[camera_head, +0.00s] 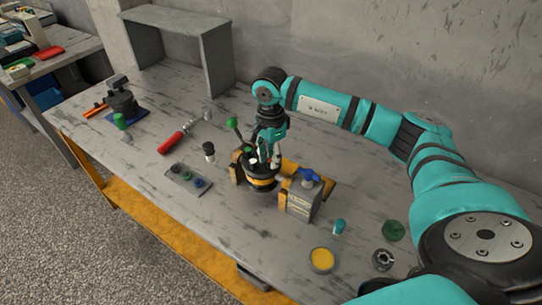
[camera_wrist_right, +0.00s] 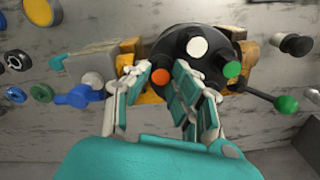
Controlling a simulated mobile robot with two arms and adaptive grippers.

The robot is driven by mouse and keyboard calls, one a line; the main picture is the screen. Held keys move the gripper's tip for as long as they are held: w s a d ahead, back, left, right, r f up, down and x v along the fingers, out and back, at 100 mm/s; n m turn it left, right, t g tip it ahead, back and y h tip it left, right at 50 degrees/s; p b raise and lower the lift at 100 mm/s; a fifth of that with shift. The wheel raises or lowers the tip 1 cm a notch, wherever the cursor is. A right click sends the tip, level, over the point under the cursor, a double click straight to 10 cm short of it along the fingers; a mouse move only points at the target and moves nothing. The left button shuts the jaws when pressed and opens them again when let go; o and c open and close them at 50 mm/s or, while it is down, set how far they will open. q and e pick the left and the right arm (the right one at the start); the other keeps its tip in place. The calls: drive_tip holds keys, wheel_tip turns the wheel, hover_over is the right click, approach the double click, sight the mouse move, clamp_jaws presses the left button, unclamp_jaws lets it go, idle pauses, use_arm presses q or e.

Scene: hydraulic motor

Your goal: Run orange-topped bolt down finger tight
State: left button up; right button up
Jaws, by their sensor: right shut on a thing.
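The orange-topped bolt (camera_wrist_right: 161,77) stands at the edge of the round black motor (camera_wrist_right: 214,55) in the right wrist view. My right gripper (camera_wrist_right: 160,71) is shut on it, with a finger on each side of the orange top. In the head view my right gripper (camera_head: 268,160) reaches down from above onto the motor, which has a yellow band (camera_head: 262,183). The gripper covers the bolt there. A white-topped bolt (camera_wrist_right: 198,47) and a green-topped bolt (camera_wrist_right: 232,69) stand on the same motor top. The bolt's thread is hidden. My left gripper is not in view.
A grey block with a blue handle (camera_head: 309,177) stands close beside the motor. A green-knobbed lever (camera_head: 233,123) rises behind it. A small tray (camera_head: 186,179), a red-handled tool (camera_head: 171,142) and a yellow-filled dish (camera_head: 321,259) lie around.

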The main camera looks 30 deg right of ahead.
drive_tip(key=shift+m, duration=0.5)
drive_tip(key=m, duration=0.3)
drive_tip(key=shift+a, duration=0.1)
drive_tip(key=o, duration=0.7)
drive_tip(key=shift+w, duration=0.1)
drive_tip(key=shift+c, duration=0.2)
drive_tip(key=shift+r, duration=0.1)
